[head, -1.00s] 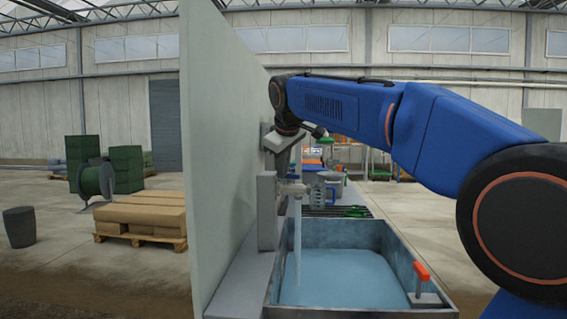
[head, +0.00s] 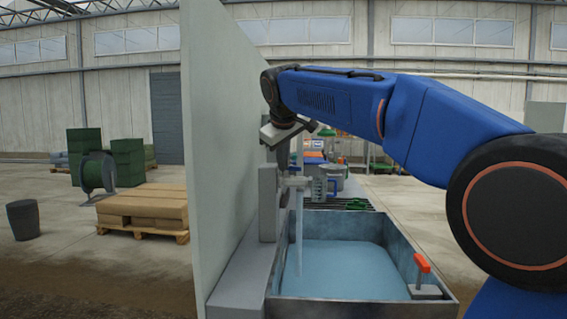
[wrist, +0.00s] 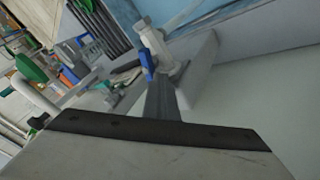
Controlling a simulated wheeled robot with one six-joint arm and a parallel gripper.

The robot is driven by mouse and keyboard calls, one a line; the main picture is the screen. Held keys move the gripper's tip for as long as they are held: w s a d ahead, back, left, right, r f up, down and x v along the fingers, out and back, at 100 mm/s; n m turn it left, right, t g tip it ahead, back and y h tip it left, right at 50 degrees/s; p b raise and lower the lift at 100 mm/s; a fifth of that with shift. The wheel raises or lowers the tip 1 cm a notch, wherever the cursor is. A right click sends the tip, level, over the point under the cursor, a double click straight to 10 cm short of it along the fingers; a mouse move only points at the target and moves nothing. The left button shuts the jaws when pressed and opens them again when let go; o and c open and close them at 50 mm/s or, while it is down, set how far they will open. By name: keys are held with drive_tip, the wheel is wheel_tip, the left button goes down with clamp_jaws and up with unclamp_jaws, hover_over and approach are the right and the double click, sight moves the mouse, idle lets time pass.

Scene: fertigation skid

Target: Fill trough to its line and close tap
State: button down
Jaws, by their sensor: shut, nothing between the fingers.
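The grey trough (head: 350,307) stands in front of me in the head view, holding blue water (head: 345,262) below its rim. I cannot make out its fill line. A pale stream (head: 299,235) runs from the tap (head: 297,183) on the left into the trough. In the wrist view a blue lever (wrist: 147,60) sits on a pale cylindrical fitting (wrist: 153,38), apparently the tap. My gripper (wrist: 163,98) is shut and empty, its dark fingers pointing toward this fitting, close to the blue lever; contact cannot be told.
A tall pale panel (head: 228,170) stands left of the trough. An orange-handled piece (head: 422,265) sits at the trough's near right corner. Behind the trough are a dark grating, a grey jug (head: 328,184) and cluttered benches. Open floor lies to the right.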

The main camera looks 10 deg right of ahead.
drive_tip(key=shift+w+a+m+h, duration=0.1)
drive_tip(key=shift+m+h, duration=0.2)
drive_tip(key=shift+m, duration=0.2)
drive_tip(key=shift+w+a+m+g+h, duration=0.15)
drive_tip(key=shift+m+g+h, duration=0.3)
drive_tip(key=shift+m, duration=0.6)
drive_tip(key=shift+w+d+m+g+h, duration=0.1)
drive_tip(key=shift+w+m+g+h, duration=0.2)
drive_tip(key=shift+m+h, duration=0.5)
drive_tip(key=shift+w+a+m+g+h, duration=0.1)
drive_tip(key=shift+w+m+g+h, duration=0.2)
drive_tip(key=shift+m, duration=0.95)
drive_tip(key=shift+s, duration=0.2)
